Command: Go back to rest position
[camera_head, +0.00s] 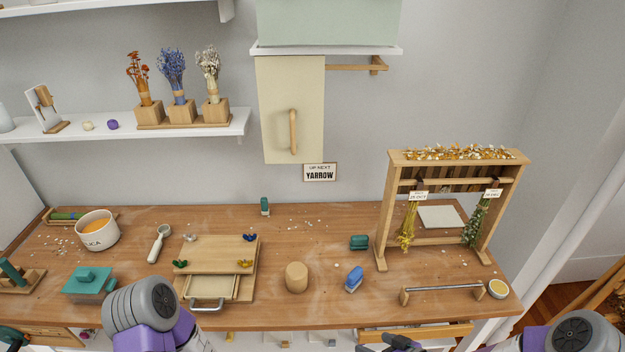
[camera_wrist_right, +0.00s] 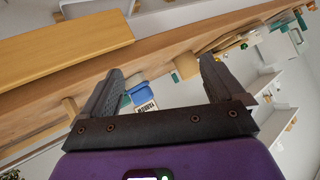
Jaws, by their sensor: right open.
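My right gripper (camera_head: 392,343) shows as dark fingers at the bottom edge of the head view, in front of the table's front edge. In the right wrist view my right gripper (camera_wrist_right: 160,75) is open, its two fingers spread apart with nothing between them. The table edge and items on it show beyond the fingers. My left arm shows at the lower left of the head view, over the front of the table. My left gripper is out of the picture.
The wooden table (camera_head: 330,225) holds a wooden press board (camera_head: 215,256), a round wooden block (camera_head: 296,277), a blue item (camera_head: 354,279) and a handled bar (camera_head: 442,289). A drying frame (camera_head: 383,215) stands at the right.

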